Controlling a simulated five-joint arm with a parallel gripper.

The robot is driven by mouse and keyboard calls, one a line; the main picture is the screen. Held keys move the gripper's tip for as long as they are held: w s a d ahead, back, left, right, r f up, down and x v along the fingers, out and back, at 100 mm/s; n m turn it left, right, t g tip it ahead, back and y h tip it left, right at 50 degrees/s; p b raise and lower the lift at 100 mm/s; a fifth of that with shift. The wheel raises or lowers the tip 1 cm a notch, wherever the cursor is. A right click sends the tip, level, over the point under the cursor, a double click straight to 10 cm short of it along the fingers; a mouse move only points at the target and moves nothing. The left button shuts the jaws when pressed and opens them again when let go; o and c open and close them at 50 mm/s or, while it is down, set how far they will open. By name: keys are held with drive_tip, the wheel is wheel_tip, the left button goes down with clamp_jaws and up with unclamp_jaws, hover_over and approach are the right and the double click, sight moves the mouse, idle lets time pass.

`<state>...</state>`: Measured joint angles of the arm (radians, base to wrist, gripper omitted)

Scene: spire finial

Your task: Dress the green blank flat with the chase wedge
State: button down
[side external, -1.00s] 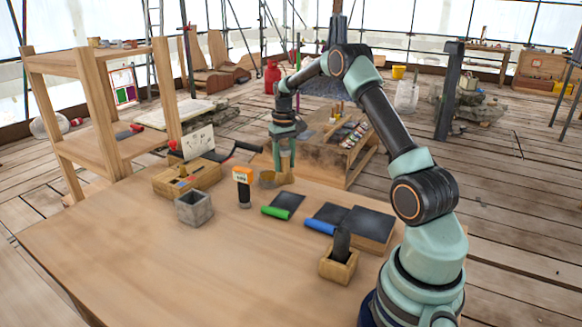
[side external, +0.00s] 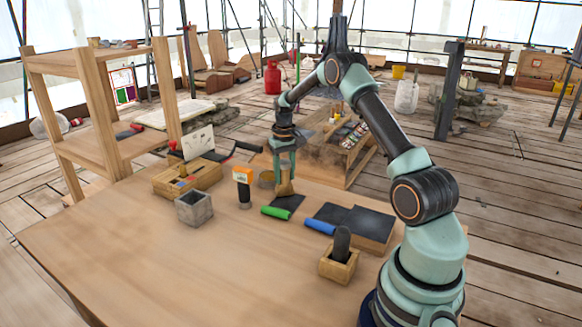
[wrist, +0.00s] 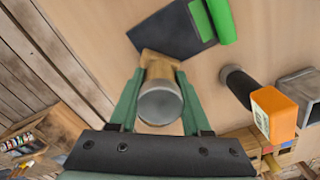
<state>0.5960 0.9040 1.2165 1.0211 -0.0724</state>
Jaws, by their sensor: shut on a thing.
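The green blank is a dark flat sheet with a green roll (side external: 276,212) along its near edge; the wrist view shows its dark sheet (wrist: 170,32). My gripper (side external: 285,174) is shut on the chase wedge, a wooden tool (side external: 285,188) with a flared lower end. In the wrist view its round grey top (wrist: 160,104) sits between my gripper's fingers (wrist: 158,80). The wedge's wooden foot is at the edge of the dark sheet in that view. I cannot tell whether it touches the sheet.
A blue-rolled sheet (side external: 320,226) and a dark-topped block (side external: 366,226) lie to the right. An orange-topped tool (side external: 243,187) and a grey hollow block (side external: 194,208) stand left. A wooden holder (side external: 338,266) with a dark piece is nearer. The front left table is clear.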

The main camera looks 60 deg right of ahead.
sight(284, 162)
drive_tip(key=shift+r, duration=2.15)
